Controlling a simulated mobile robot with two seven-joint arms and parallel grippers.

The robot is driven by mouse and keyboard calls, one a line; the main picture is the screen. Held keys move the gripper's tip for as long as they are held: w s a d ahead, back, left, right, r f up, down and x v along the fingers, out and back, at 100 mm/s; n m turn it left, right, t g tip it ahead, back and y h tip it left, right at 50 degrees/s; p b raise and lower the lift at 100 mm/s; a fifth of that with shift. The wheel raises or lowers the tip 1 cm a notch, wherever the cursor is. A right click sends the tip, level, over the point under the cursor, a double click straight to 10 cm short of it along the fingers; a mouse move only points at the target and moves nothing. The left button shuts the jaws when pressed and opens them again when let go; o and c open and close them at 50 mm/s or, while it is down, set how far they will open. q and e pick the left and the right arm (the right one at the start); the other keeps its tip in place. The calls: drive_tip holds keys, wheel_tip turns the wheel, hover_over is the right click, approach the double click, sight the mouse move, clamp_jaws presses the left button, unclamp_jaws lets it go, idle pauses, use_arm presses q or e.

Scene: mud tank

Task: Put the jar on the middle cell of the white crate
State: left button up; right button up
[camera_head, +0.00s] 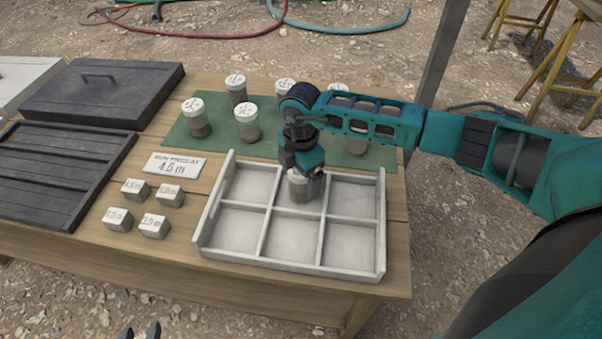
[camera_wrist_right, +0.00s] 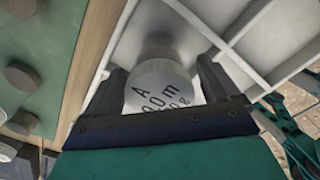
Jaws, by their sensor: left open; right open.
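The white crate (camera_head: 376,235) has two rows of three cells and stands on the wooden table. A jar (camera_head: 299,190) with a white, lettered lid is at the middle cell of the far row. The jar lid (camera_wrist_right: 160,88) also shows in the right wrist view, between the two fingers of my right gripper (camera_wrist_right: 163,92). My right gripper (camera_head: 306,180) is open around the jar, and its fingers hide part of it. My left gripper (camera_head: 140,332) is open and empty at the bottom edge, with only its fingertips in view.
Several lidded jars (camera_head: 246,122) stand on a green mat (camera_head: 265,150) behind the crate. Left of the crate are a label card (camera_head: 172,165), several small marked blocks (camera_head: 154,226), a dark slatted tray (camera_head: 60,180) and a dark lid (camera_head: 110,90). The other crate cells look empty.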

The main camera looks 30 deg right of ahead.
wheel_tip(320, 180, up, 12)
drive_tip(key=shift+r+p, duration=0.2)
drive_tip(key=shift+p, duration=0.15)
idle(0.7)
